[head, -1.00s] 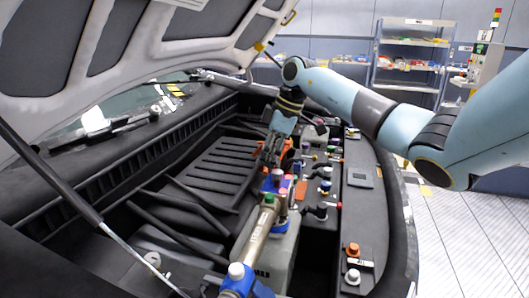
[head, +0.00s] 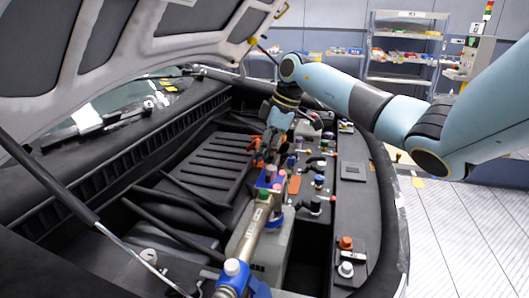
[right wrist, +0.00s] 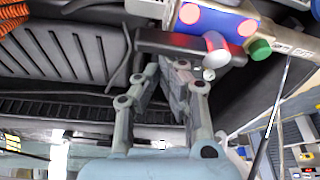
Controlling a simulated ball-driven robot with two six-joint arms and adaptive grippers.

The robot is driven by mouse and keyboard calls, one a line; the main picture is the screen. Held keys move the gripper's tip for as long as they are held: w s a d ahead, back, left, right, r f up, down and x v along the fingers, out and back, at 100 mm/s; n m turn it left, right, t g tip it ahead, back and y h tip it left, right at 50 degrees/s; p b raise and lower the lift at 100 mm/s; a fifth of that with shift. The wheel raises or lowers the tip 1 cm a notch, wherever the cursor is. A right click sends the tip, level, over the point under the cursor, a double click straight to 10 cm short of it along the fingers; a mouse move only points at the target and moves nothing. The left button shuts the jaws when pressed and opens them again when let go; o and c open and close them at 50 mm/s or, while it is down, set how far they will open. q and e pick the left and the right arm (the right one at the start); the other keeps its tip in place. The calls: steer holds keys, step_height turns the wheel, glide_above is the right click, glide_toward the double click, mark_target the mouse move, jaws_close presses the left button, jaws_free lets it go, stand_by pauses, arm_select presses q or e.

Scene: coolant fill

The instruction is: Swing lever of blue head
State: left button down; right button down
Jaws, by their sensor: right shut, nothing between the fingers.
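The blue head (head: 268,182) sits at the far end of a tan tube (head: 255,228) in the engine bay, with red and green caps close by. In the right wrist view the blue head (right wrist: 218,22) shows two pink round faces at the top. A dark bar (right wrist: 165,40) with a reddish part extends left from below it; I cannot tell for sure that this is the lever. A silver, red-edged cylinder (right wrist: 216,48) is beside it. My right gripper (head: 264,155) is shut and empty, just beyond the blue head. Its fingertips (right wrist: 176,68) are near the dark bar; contact is unclear.
A second blue fitting with a white cap (head: 233,267) is at the tube's near end. Several coloured caps and an orange block (head: 294,185) lie right of the head. The raised hood (head: 120,50) hangs above left, with a support strut (head: 65,195).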

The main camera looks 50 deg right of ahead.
steer(key=v, duration=1.2)
steer(key=shift+d+f, duration=0.1)
